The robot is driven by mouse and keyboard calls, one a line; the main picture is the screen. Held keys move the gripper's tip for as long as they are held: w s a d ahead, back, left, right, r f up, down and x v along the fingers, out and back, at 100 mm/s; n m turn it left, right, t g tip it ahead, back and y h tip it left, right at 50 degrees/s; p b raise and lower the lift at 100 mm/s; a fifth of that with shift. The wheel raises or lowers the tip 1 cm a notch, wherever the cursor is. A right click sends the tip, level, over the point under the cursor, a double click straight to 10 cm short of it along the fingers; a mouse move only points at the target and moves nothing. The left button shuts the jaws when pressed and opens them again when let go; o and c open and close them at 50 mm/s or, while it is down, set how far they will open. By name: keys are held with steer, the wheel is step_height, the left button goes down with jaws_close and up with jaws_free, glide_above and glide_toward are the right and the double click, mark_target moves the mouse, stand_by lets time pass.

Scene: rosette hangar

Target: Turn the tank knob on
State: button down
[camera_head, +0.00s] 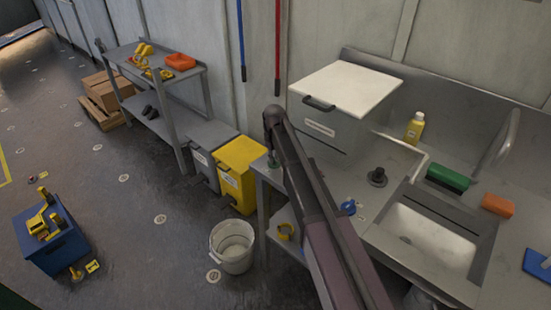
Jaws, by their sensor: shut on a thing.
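My arm reaches from the bottom of the head view up to the left end of the steel sink bench (322,178). My gripper (272,156) points down at that corner, small and partly hidden by the arm. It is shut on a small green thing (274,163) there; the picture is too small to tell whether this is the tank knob. A grey box-like tank with a white lid (345,88) stands behind on the bench. A round blue thing (348,207) lies at the bench's front edge, right of my arm.
A black round fitting (377,178), yellow bottle (415,128), green brush (447,178) and orange sponge (497,204) are around the sink (430,238). Yellow bin (238,172), white bucket (232,248) and blue crate (54,245) stand on the floor. Open floor lies between.

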steer(key=shift+s+n, duration=0.2)
steer(key=shift+n, duration=1)
steer(key=c, duration=0.6)
jaws_free()
steer(key=shift+c, duration=0.2)
steer(key=shift+w, duration=0.1)
steer(key=shift+w+r, duration=0.1)
